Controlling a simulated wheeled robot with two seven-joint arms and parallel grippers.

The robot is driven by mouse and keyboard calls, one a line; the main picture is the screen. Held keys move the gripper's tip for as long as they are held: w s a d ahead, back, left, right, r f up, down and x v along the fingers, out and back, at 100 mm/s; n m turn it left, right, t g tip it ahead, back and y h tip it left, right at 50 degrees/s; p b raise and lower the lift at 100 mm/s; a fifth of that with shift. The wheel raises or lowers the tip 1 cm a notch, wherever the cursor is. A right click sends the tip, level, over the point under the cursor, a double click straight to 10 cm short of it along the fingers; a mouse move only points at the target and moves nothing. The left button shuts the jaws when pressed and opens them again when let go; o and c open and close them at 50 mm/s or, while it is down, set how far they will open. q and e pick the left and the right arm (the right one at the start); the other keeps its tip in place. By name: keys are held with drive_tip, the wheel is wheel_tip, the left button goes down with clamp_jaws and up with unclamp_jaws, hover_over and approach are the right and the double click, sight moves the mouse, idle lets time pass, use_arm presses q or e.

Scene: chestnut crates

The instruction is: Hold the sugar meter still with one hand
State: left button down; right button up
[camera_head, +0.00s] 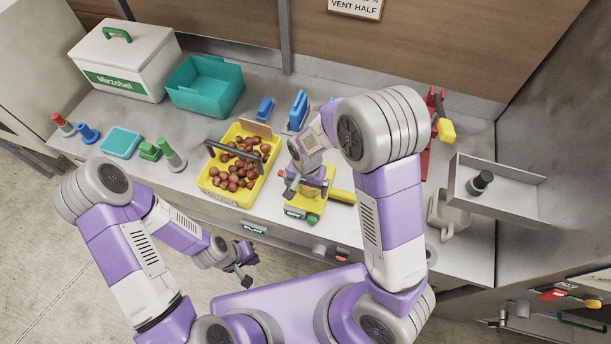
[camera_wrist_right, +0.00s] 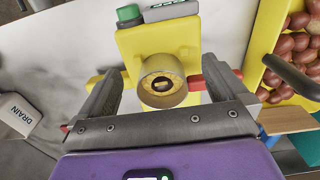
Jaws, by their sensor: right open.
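The sugar meter appears to be the yellow device (camera_head: 309,205) on the bench, right of the chestnut crate, partly hidden by my right gripper. In the right wrist view the yellow device (camera_wrist_right: 160,38) has a round cup with a brown-gold inside and a green knob. My right gripper (camera_wrist_right: 163,88) is open, its two fingers on either side of the round cup, with no clear grip on it. It also shows in the head view (camera_head: 306,178). My left gripper (camera_head: 243,268) is empty in front of the bench edge, away from the device; its finger gap is too small to judge.
A yellow crate (camera_head: 222,194) of chestnuts stands left of the device. A teal bin (camera_head: 207,87), a white lidded box (camera_head: 124,62) and several small coloured items stand further left. A grey tray (camera_head: 497,190) with a black knob is at the right.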

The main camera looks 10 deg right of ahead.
sight(307, 196)
drive_tip(key=shift+f, duration=2)
drive_tip(key=c, duration=1)
drive_tip(key=shift+c, duration=0.2)
idle(0.6)
